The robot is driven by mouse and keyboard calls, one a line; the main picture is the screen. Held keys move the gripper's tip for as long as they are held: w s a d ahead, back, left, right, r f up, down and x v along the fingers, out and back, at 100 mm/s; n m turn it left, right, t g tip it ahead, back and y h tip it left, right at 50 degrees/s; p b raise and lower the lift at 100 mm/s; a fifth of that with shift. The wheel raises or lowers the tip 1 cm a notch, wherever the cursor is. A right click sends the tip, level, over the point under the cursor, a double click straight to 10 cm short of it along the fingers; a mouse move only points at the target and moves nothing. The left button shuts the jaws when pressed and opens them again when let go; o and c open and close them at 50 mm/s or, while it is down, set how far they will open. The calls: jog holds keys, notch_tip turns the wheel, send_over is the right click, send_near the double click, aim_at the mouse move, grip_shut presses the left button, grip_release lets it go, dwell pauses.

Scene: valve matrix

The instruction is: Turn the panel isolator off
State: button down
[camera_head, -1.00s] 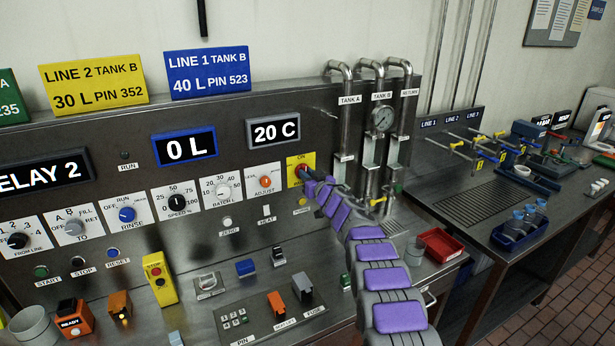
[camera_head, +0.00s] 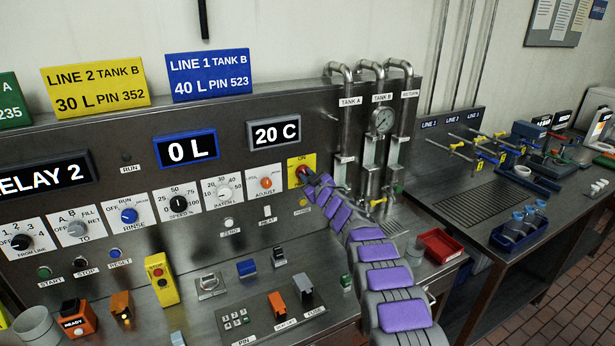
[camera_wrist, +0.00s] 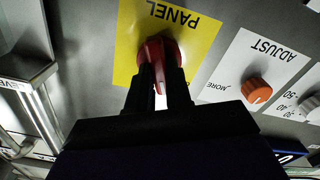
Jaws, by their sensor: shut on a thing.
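The panel isolator is a red rotary knob (camera_wrist: 158,52) on a yellow plate (camera_wrist: 194,38) marked PANEL, seen upside down in the wrist view. In the head view the yellow plate (camera_head: 294,164) with "ON" at its top sits at the right end of the row of dials, and a bit of the red knob (camera_head: 302,172) shows. My gripper (camera_wrist: 160,82) is shut on the red knob, one dark finger on each side of its grip. In the head view my gripper (camera_head: 309,177) covers much of the knob, so its pointer position is hard to read.
The orange ADJUST dial (camera_wrist: 256,90) is beside the isolator. Tank pipes with a gauge (camera_head: 382,120) stand to the right of it. Below are a HEAT switch (camera_head: 267,211) and a sloping desk with several small controls. A red tray (camera_head: 440,245) lies to the right of my arm.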

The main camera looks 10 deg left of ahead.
jog(key=n, duration=0.3)
jog(key=shift+f+n, duration=0.1)
jog(key=shift+n, duration=0.2)
jog(key=shift+s+a+f+n+b, duration=0.15)
jog(key=shift+n+b, duration=0.3)
jog(key=shift+n, duration=1.05)
jog(key=shift+w+f+n+b, duration=0.15)
jog(key=shift+n+b, duration=0.25)
jog(key=shift+n, duration=1.1)
jog(key=shift+s+a+f+n+b, duration=0.15)
jog(key=shift+n+b, duration=0.3)
jog(key=shift+n, duration=1.05)
jog(key=shift+f, duration=0.1)
jog(key=c, duration=1)
grip_release()
jog(key=shift+c, duration=0.2)
jog(key=shift+r, duration=0.2)
jog(key=shift+d+r, duration=0.1)
jog(key=shift+d, duration=0.1)
